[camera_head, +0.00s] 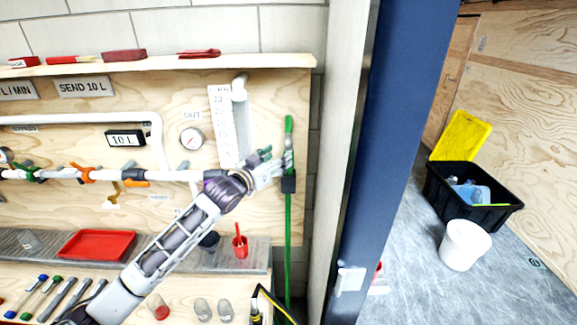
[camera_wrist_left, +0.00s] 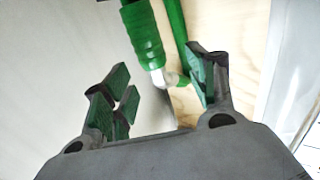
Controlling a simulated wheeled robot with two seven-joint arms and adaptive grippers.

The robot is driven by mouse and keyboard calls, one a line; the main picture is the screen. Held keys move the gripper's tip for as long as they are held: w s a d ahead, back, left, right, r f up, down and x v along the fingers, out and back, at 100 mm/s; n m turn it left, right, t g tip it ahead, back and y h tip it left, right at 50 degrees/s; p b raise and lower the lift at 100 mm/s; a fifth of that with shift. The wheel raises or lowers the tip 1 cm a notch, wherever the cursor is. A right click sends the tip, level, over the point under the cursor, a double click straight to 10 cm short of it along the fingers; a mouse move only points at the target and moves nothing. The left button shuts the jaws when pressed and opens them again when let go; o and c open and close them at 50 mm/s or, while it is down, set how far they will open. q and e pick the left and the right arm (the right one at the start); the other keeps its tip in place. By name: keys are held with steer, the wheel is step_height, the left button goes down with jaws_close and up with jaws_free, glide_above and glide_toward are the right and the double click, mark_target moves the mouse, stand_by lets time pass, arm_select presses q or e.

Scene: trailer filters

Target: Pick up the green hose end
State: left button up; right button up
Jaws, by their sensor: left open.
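The green hose (camera_head: 288,235) hangs vertically at the right edge of the plywood panel, passing a black clip (camera_head: 288,183). My left gripper (camera_head: 272,163) is open at the hose, just above the clip, and partly covers it. In the left wrist view, the green hose end (camera_wrist_left: 142,40) comes down from the top and finishes in a pale tip. It shows beyond and between the spread fingers of the left gripper (camera_wrist_left: 160,78). A thinner green length runs beside it, near the right finger. I cannot tell whether a finger touches it. My right gripper is out of view.
White pipework with valves (camera_head: 85,174) and a gauge (camera_head: 191,138) cover the panel left of my gripper. A red cup (camera_head: 240,246) and red tray (camera_head: 97,244) stand below. A blue post (camera_head: 390,150) rises to the right. Beyond it are a black crate (camera_head: 480,217) and white bucket (camera_head: 464,245).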

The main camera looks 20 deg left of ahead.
arm_select(q)
steer(key=shift+w+d, duration=0.1)
steer(key=shift+w, duration=0.1)
steer(key=shift+w, duration=0.1)
steer(key=shift+d+p+x, duration=0.15)
steer(key=shift+p+x, duration=0.15)
steer(key=shift+x, duration=0.5)
steer(key=shift+d+p+x, duration=0.2)
steer(key=shift+p+x, duration=0.1)
steer(key=shift+x, duration=0.55)
steer(key=shift+w+d+f, duration=0.1)
steer(key=shift+w+d, duration=0.2)
steer(key=shift+w, duration=0.4)
jaws_close()
